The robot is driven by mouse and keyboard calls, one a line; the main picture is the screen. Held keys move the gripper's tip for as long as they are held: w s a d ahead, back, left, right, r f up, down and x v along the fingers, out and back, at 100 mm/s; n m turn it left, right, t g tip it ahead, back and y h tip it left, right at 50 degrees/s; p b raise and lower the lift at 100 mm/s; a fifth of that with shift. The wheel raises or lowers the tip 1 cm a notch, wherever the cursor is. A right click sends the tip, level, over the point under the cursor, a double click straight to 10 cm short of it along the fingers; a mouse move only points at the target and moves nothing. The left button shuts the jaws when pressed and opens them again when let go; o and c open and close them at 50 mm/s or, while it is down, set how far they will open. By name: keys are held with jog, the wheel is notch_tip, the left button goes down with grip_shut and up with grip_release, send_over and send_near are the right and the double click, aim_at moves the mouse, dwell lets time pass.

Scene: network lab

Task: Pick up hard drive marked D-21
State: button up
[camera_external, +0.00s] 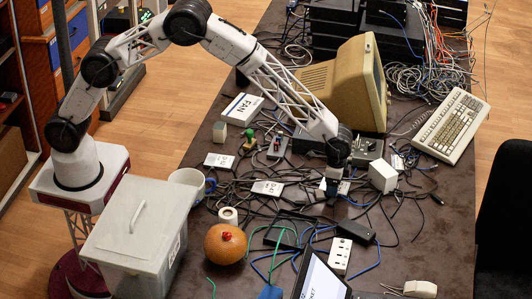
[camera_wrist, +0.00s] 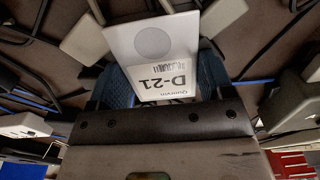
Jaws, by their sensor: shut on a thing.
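The hard drive marked D-21 (camera_wrist: 150,45) is a white-labelled flat block with a round grey mark and a barcode. In the wrist view it sits between the blue finger pads of my gripper (camera_wrist: 165,78), which is shut on it. The label text reads clearly, upside down in this view. In the external view my gripper (camera_external: 334,187) points down among black cables on the table, right of centre. The drive is mostly hidden there by the gripper. I cannot tell whether it is clear of the table.
Two other labelled drives (camera_external: 268,188) (camera_external: 219,161) lie to the left among tangled cables. A white cube (camera_external: 383,176) stands close on the right. A beige monitor (camera_external: 330,85) stands behind. A lidded grey bin (camera_external: 137,230), an orange round object (camera_external: 225,244) and a power strip (camera_external: 340,256) are nearer.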

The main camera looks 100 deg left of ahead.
jog(key=shift+r, duration=0.1)
jog(key=shift+r, duration=0.85)
jog(key=shift+s+r, duration=0.1)
jog(key=shift+r, duration=0.8)
jog(key=s, duration=0.5)
jog(key=s+d+r, duration=0.1)
jog(key=s, duration=0.9)
jog(key=shift+s+d+r, duration=0.15)
jog(key=shift+s+d, duration=0.1)
jog(key=shift+s, duration=0.1)
